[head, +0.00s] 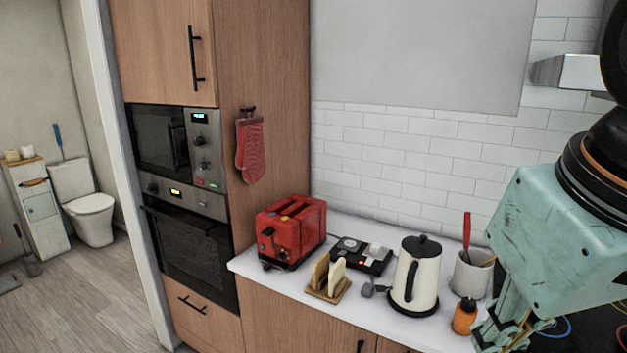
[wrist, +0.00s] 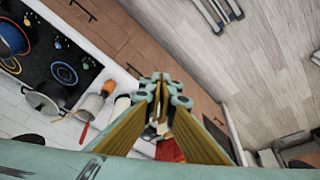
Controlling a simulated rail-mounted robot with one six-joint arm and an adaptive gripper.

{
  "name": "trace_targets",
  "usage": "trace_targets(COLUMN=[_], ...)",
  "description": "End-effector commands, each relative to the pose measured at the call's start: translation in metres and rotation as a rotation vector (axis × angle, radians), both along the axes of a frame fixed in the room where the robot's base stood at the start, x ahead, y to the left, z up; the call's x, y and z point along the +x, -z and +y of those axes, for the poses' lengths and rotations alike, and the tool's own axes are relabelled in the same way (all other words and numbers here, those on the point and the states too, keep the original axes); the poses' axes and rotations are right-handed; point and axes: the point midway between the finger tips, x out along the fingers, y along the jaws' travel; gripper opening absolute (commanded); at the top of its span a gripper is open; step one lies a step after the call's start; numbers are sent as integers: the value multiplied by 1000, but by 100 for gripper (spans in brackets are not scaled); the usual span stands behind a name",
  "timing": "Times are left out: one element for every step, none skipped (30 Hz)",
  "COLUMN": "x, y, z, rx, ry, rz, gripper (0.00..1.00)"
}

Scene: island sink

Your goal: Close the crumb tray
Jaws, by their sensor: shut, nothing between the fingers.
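The red toaster (head: 290,232) stands on the white counter beside the tall oven cabinet, well to the left of my gripper in the head view. A small dark part (head: 268,266) shows low at its front left; I cannot tell whether it is the crumb tray or how far out that tray is. My gripper (head: 497,332) is at the right edge of the head view, its tips partly cut off. In the wrist view my gripper (wrist: 160,92) has its fingertips together with nothing between them. Part of the red toaster (wrist: 168,151) shows behind the fingers.
A hob with pots (wrist: 45,70) shows in the wrist view.

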Motion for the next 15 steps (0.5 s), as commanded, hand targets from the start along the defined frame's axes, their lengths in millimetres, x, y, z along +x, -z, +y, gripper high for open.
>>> trace_targets(x=[-8,-12,-17,-21,-24,-27,-30,-32,-34,-35,-36,-37,-37,-37,-37], y=[4,6,8,10,11,13,14,15,16,17,17,18,18,18,18], z=[-1,-1,-1,-1,-1,-1,-1,-1,-1,-1,-1,-1,-1,-1,-1], rx=[9,16,24,29,33,39,42,45,48,50,51,53,54,54,54], ry=[22,36,52,62,72,85,92,98,105,110,112,116,118,119,119], rz=[-4,-6,-8,-8,-9,-11,-12,-12,-13,-13,-13,-13,-13,-13,-13], gripper=[0,0,0,0,0,0,0,0,0,0,0,0,0,0,0])
